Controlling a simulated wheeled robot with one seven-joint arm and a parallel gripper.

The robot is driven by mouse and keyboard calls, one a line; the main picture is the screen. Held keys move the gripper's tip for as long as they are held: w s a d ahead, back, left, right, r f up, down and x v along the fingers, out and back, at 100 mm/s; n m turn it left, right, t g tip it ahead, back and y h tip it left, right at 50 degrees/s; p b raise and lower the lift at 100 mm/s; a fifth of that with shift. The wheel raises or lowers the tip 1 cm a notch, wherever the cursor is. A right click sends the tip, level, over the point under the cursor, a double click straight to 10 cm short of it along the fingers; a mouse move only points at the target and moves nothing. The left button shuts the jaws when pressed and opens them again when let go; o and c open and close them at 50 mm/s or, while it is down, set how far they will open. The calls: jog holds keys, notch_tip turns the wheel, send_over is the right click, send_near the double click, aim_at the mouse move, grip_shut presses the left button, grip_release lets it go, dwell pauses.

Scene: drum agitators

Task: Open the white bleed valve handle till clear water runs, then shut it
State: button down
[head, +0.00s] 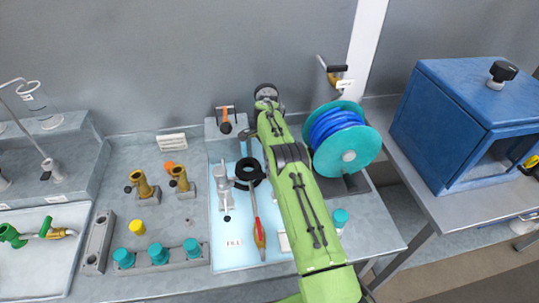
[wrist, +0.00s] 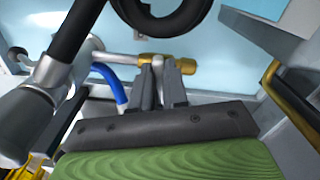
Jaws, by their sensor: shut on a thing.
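In the wrist view my gripper (wrist: 160,72) is shut on a slim pale handle (wrist: 158,80). The handle stands between the two grey fingers, in front of a brass valve body (wrist: 167,60) on a pale pipe. I take it as the white bleed valve handle; the fingers cover most of it. A blue hose (wrist: 108,85) hangs just left of the fingers. No running water shows, and I cannot tell how far the handle is turned. In the head view my green arm hides the gripper and the handle.
A black ring (head: 250,172) is close by. A teal reel (head: 355,158) with blue hose stands right of my arm. A blue cabinet (head: 440,125) is farther right.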

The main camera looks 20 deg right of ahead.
jog(key=shift+w+m, duration=0.25)
jog(key=shift+m, duration=1.75)
jog(key=c, duration=1.1)
grip_release()
jog(key=shift+c, duration=0.2)
jog(key=shift+r, duration=0.1)
notch_tip(320, 180, up, 16)
jog(key=p, duration=1.1)
jog(key=shift+f, duration=0.25)
